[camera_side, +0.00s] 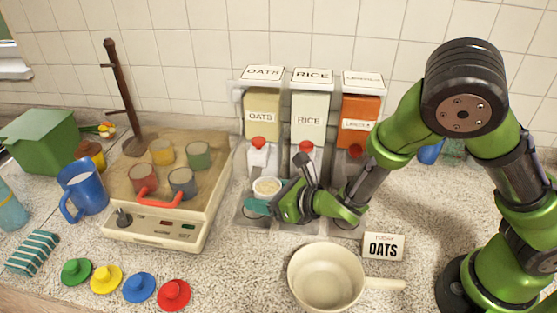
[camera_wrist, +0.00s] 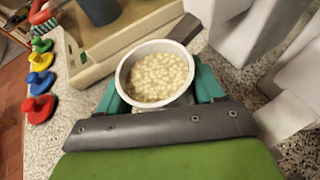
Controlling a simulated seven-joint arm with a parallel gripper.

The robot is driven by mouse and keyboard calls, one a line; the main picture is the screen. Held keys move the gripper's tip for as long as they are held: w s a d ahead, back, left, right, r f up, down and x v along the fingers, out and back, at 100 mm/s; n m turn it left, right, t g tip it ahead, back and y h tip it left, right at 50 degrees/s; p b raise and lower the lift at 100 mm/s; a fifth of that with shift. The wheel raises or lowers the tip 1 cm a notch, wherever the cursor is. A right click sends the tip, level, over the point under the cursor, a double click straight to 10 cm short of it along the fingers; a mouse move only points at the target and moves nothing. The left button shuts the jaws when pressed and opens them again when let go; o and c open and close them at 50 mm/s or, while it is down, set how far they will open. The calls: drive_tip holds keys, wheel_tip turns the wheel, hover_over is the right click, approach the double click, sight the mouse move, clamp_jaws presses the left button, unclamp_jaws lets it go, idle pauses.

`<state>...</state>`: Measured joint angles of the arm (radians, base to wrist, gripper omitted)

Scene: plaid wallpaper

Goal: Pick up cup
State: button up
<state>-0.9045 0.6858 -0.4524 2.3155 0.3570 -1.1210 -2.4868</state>
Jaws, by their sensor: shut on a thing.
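A small pale cup (camera_side: 267,186) filled with oats is at the foot of the oats dispenser (camera_side: 262,118). In the wrist view the cup (camera_wrist: 133,72) is round, upright and seen from above, with oats inside. My gripper (camera_side: 262,203) is shut on the cup, with its teal fingers (camera_wrist: 205,84) on either side of it. The cup's lower part is hidden by my gripper, so I cannot tell whether it touches the surface below.
Rice (camera_side: 309,120) and lentil (camera_side: 358,125) dispensers stand to the right. A cream pan (camera_side: 328,284) and an OATS sign (camera_side: 383,247) are in front. A scale-like device (camera_side: 155,236) with several small cups is at left, beside a blue mug (camera_side: 84,189). Several coloured lids (camera_side: 140,287) lie in front.

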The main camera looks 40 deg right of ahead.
drive_tip(key=shift+w+d+r+n+g+y, duration=0.6)
drive_tip(key=shift+r+n+y, duration=0.9)
drive_tip(key=shift+r, duration=8.55)
drive_tip(key=s+n+g+y, duration=0.4)
drive_tip(key=s+n+g, duration=0.1)
drive_tip(key=s+d+f+n+g, duration=0.2)
drive_tip(key=s+d+n+g, duration=0.35)
drive_tip(key=s, duration=0.45)
drive_tip(key=s+d+f+n+g, duration=0.35)
drive_tip(key=s+n+g, duration=0.2)
drive_tip(key=s, duration=0.45)
drive_tip(key=shift+m+y, duration=0.3)
drive_tip(key=shift+m, duration=0.2)
wheel_tip(320, 180, down, 14)
drive_tip(key=shift+s+d+r, duration=0.1)
drive_tip(key=shift+s+d, duration=0.05)
